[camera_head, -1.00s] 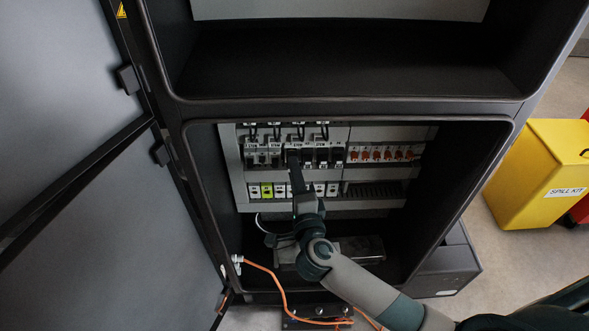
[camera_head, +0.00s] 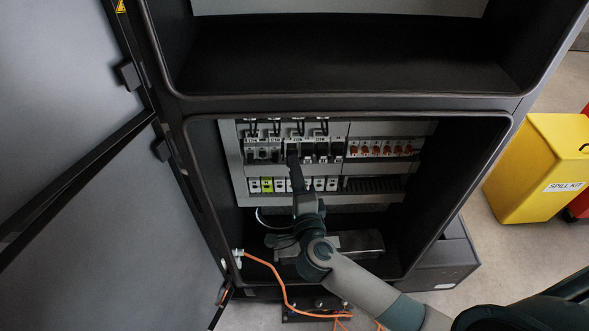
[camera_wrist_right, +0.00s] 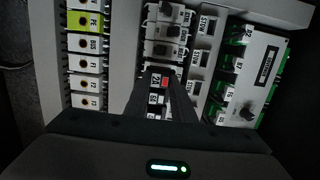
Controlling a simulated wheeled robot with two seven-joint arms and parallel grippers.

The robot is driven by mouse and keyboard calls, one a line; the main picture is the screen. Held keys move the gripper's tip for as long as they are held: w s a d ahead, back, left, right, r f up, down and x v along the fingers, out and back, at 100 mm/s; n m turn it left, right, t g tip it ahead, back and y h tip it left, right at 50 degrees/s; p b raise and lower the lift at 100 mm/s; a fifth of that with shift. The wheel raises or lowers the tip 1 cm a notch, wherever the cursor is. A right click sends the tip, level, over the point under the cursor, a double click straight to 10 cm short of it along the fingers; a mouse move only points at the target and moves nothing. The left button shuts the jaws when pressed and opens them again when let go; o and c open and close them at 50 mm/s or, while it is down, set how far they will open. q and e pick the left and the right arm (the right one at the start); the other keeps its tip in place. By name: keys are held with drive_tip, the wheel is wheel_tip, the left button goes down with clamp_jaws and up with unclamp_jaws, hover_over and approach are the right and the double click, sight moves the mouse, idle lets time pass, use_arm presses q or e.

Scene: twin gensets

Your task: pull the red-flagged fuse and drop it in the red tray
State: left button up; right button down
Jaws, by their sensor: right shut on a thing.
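My right gripper (camera_head: 293,160) reaches into the lower cabinet bay, its fingertips at the upper row of fuse holders (camera_head: 322,150). In the right wrist view the dark fingers (camera_wrist_right: 154,92) are shut around a small labelled fuse (camera_wrist_right: 155,98) with a red mark (camera_wrist_right: 165,83) on it. The fingers hide much of this fuse, and I cannot tell whether it is clear of its holder. My left gripper is not in view. No red tray can be made out.
A row of orange-red switches (camera_head: 378,148) is right of the fuses, with white and yellow-green terminals (camera_head: 267,185) below. The open door (camera_head: 75,170) bounds the left. An orange cable (camera_head: 275,275) runs below. A yellow spill kit bin (camera_head: 535,165) stands right.

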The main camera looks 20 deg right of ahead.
drive_tip(key=s, duration=0.2)
drive_tip(key=s+a+p, duration=0.1)
drive_tip(key=s, duration=0.1)
drive_tip(key=shift+s+a, duration=0.15)
drive_tip(key=shift+s, duration=0.15)
idle(0.7)
drive_tip(key=s+d+n+y+b, duration=0.1)
drive_tip(key=s+d+b, duration=0.3)
drive_tip(key=s+b, duration=0.4)
drive_tip(key=shift+s+d+f+y+b, duration=0.25)
drive_tip(key=shift+y+b, duration=0.35)
drive_tip(key=shift+b, duration=0.25)
